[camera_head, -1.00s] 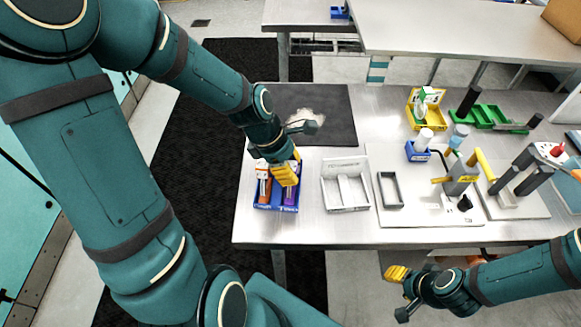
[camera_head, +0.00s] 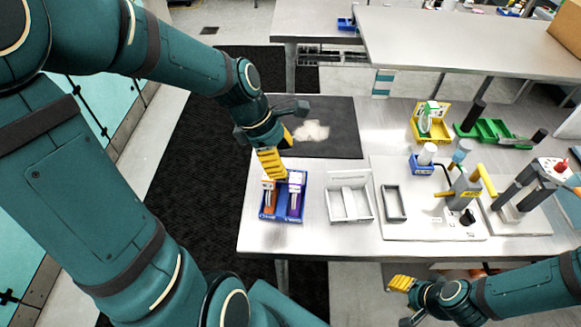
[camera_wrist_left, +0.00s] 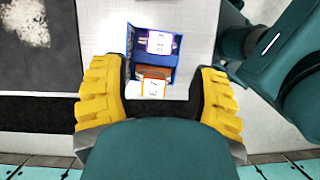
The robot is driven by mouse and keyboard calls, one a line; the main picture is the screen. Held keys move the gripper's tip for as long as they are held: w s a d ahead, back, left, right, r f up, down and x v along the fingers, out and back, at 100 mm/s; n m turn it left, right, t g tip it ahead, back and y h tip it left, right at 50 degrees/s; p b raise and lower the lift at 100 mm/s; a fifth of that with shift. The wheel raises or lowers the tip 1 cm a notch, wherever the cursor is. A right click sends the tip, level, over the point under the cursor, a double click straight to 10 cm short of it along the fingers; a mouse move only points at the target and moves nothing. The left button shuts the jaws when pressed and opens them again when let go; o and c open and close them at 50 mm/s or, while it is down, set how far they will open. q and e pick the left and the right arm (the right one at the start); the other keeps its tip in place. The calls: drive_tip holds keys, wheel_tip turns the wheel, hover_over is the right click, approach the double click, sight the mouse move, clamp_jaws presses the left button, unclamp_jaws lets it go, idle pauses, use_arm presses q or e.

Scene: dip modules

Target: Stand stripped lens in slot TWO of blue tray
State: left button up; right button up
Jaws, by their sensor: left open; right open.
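The blue tray (camera_head: 281,219) stands near the left end of the table. An orange module (camera_head: 270,196) stands in its left slot and a purple module (camera_head: 295,203) in its right slot. The wrist view shows the tray's blue wall (camera_wrist_left: 131,45), the purple module (camera_wrist_left: 160,42) and the orange module (camera_wrist_left: 152,83), both with white labels. I cannot tell which is the stripped lens, nor read the slot numbers. My left gripper (camera_head: 279,149) is open and empty, above the tray's back edge. My right gripper (camera_head: 405,300) is open and empty off the table's front edge.
A grey two-slot tray (camera_head: 369,205) and a small grey frame (camera_head: 396,203) stand right of the blue tray. A dark mat (camera_head: 335,145) lies behind it. A yellow tray (camera_head: 420,134), green tray (camera_head: 490,130), small blue holder (camera_head: 419,168) and fixtures fill the right.

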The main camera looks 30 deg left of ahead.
use_arm(q)
drive_tip(key=v, duration=0.3)
drive_tip(key=shift+a+r, duration=0.1)
drive_tip(key=shift+r, duration=0.1)
drive_tip(key=shift+s, duration=0.1)
idle(0.4)
